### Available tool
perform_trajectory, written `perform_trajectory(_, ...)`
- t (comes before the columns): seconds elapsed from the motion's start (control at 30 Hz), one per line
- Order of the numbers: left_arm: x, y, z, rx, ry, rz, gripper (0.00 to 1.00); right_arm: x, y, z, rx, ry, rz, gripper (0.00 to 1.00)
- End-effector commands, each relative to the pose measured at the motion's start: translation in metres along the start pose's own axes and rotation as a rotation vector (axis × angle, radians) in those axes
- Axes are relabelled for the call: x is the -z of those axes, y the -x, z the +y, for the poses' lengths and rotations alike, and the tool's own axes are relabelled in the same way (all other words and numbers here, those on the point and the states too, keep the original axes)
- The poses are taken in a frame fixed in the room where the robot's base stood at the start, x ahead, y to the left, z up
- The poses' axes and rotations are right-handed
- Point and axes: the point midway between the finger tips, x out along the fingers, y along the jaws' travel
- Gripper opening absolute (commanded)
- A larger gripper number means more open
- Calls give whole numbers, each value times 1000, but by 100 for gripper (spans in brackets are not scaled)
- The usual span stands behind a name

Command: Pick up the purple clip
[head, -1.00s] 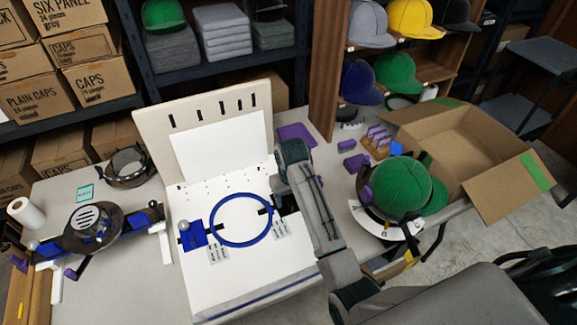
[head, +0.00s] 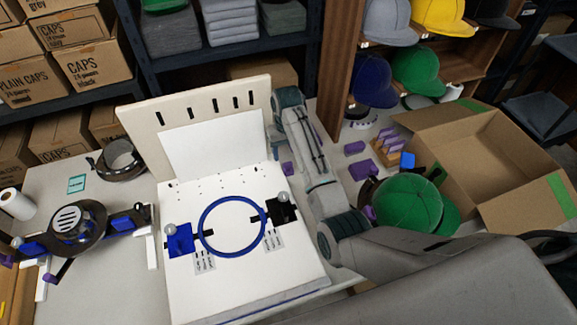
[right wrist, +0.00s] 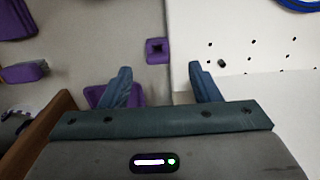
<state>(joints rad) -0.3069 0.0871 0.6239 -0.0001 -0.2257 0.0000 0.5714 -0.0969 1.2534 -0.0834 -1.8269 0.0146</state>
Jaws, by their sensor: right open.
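A small purple clip (head: 287,168) lies on the grey table just beside the right edge of the white board. In the right wrist view the purple clip (right wrist: 157,46) shows a dark square opening, just beyond the gap between the fingertips. My right gripper (right wrist: 160,70) is open and empty, its two blue-grey fingers spread apart. In the head view my right gripper (head: 278,138) is small and partly hidden below its wrist, on the far side of the clip. My left gripper is not in view.
The white board (head: 245,290) with a blue hoop (head: 203,220) is left of the clip. Purple blocks (head: 359,167), a wooden rack (head: 387,158) and a green cap (head: 408,203) are to the right. A purple flat piece (right wrist: 98,95) lies under the left finger. An open carton (head: 455,150) stands farther right.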

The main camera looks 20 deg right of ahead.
Motion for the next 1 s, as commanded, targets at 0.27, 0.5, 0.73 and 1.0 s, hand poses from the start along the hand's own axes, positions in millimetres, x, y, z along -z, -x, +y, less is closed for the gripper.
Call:
perform_trajectory(0.27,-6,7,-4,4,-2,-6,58,2,-22,1,-1,0,-3,56)
perform_trajectory(0.5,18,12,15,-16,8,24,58,6,-55,2,-1,-1,-2,56)
perform_trajectory(0.73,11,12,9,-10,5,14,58,6,-64,2,-1,-1,1,56)
perform_trajectory(1.0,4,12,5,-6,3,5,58,6,-63,2,-1,-1,1,23)
